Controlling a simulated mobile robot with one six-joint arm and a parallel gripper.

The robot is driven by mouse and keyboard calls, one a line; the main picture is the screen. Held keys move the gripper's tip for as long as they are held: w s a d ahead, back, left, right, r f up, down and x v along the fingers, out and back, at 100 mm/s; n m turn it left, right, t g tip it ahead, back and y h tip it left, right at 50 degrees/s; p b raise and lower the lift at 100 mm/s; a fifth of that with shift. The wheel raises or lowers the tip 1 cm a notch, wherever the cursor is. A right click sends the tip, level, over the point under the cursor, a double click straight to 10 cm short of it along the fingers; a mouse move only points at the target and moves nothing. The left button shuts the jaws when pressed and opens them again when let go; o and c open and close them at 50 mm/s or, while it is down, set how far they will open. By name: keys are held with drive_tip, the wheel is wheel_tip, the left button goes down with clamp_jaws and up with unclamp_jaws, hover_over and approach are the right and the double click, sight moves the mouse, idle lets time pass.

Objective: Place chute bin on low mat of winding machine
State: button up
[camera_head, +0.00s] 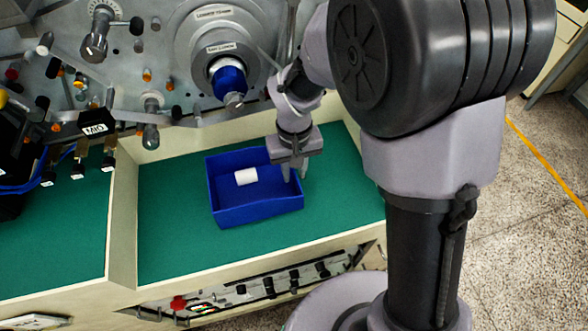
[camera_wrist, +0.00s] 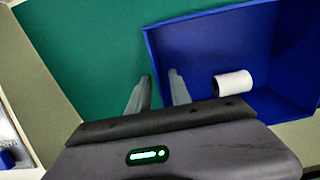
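The chute bin is a blue open box (camera_head: 258,216) standing on the green low mat (camera_head: 170,225) of the winding machine. A white cylinder (camera_head: 246,176) lies inside it. My gripper (camera_head: 295,177) points down at the bin's right wall. In the wrist view, my gripper (camera_wrist: 160,88) has its fingers apart, one over the mat (camera_wrist: 90,50) and one on the inner side of the bin (camera_wrist: 215,35). The wall edge runs between them, with a gap showing. The white cylinder (camera_wrist: 233,83) lies in the bin to the right of the fingers. Finger contact with the wall is unclear.
The machine's panel with a blue-sleeved spindle (camera_head: 228,80) and several knobs rises behind the mat. A cream divider (camera_head: 122,215) bounds the mat on the left. A cream front edge (camera_head: 270,258) runs along the near side. Open speckled floor (camera_head: 530,220) lies to the right.

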drive_tip(key=shift+r, duration=0.1)
wheel_tip(320, 180, up, 12)
drive_tip(key=p, duration=0.4)
drive_tip(key=s+d+r+m+t+y, duration=0.1)
drive_tip(key=s+d+r+m+t, duration=0.2)
drive_tip(key=s+r, duration=0.3)
drive_tip(key=s+d+r+m+t+y, duration=0.1)
drive_tip(key=s+d+r+m, duration=0.3)
drive_tip(key=s, duration=0.5)
wheel_tip(320, 180, up, 2)
drive_tip(key=shift+d+r+t, duration=0.1)
drive_tip(key=shift+d+t, duration=0.55)
drive_tip(key=shift+t, duration=0.25)
wheel_tip(320, 180, down, 8)
drive_tip(key=b, duration=0.7)
drive_tip(key=shift+b, duration=0.35)
